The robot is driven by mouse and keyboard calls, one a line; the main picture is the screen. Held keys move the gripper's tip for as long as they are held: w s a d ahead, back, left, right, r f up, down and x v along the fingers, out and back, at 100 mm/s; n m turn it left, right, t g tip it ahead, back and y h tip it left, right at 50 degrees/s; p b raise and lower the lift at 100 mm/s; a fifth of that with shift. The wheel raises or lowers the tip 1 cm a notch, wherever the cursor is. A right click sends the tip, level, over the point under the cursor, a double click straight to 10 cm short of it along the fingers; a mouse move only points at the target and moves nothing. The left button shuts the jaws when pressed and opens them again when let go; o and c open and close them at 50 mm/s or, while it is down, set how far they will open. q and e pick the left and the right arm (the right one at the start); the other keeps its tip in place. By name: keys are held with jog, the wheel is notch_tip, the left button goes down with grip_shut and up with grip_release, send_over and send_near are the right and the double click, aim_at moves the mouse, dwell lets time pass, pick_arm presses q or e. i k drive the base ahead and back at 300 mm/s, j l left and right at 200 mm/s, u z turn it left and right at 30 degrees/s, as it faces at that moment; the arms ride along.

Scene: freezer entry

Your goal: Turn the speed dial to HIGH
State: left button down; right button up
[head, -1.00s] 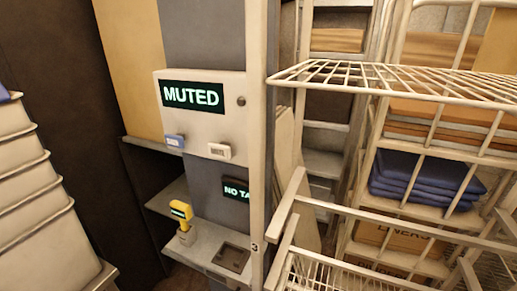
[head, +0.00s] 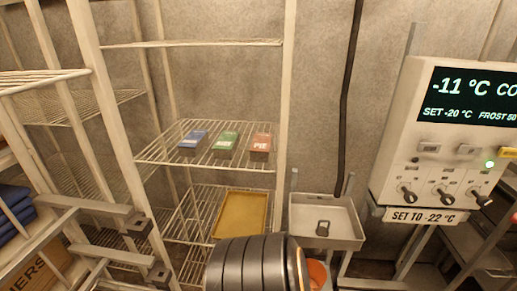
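A white control panel (head: 393,150) stands at the right in the head view, cut off by the picture's edge. Its dark display (head: 470,97) reads -11 °C, SET -20 °C and FROST 50. Three black knobs sit in a row low on the panel: a left knob (head: 407,194), a middle knob (head: 445,197) and a right knob (head: 481,200). Their labels are too small to read, so I cannot tell which is the speed dial or how it is set. Neither of my grippers can be made out.
A plate under the knobs (head: 418,216) reads SET TO -22 °C. A wire rack (head: 165,156) holds blue, green and red boxes. A grey bin (head: 350,243) stands left of the panel. A black ribbed object (head: 250,265) is in front.

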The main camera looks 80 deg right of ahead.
aim_at(447, 199)
jog(key=z, duration=4.35)
